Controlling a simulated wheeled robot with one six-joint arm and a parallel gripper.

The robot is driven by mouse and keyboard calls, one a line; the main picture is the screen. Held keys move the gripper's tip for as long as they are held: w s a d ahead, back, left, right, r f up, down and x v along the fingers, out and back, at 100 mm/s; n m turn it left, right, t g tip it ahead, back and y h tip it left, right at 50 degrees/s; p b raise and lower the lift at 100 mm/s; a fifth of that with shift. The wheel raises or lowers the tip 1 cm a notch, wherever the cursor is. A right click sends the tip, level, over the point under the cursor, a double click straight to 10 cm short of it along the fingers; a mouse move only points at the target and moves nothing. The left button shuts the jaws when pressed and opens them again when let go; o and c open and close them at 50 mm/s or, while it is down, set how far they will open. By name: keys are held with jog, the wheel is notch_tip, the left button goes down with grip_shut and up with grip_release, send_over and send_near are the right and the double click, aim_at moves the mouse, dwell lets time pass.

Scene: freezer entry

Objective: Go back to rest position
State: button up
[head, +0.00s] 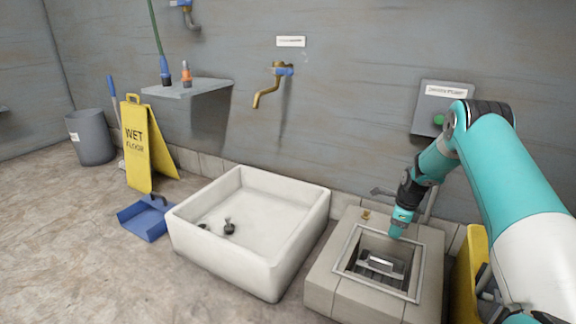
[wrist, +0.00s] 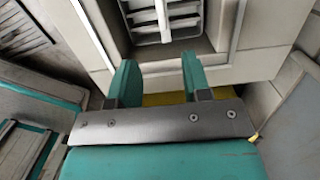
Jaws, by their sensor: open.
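My teal and white arm reaches in from the right.
A white square basin (head: 225,268) stands left of the block. A yellow wet-floor sign (head: 138,150), a blue dustpan (head: 147,220) and a grey bin (head: 90,138) are further left. A brass tap (head: 268,85) and a button box (head: 440,108) are on the wall. Floor at front left is clear.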

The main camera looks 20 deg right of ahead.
jog(key=s+a+r+n+y+p, duration=0.1)
jog(key=s+a+r+n+p, duration=0.15)
jog(key=a+r+n, duration=0.85)
jog(key=s+a+r+n+p, duration=0.2)
jog(key=a+r+n+p, duration=0.25)
jog(key=a+r, duration=1.2)
jog(key=s+a+r+n+y+p, duration=0.1)
jog(key=s+a+r+n+p, duration=0.1)
jog(key=s+a+r+n, duration=0.55)
jog(key=s+a+r+n+g+p, duration=0.15)
jog(key=s+r+n, duration=0.3)
jog(key=s, duration=0.65)
jog(key=s+a+r+n+t+y+p, duration=0.1)
jog(key=s+a+r+n+p, duration=0.2)
jog(key=s+a+r+n, duration=0.35)
notch_tip(320, 180, up, 35)
jog(key=s+d+p, duration=0.2)
jog(key=p, duration=3.4)
jog(key=shift+f+n, duration=0.2)
jog(key=shift+n, duration=0.1)
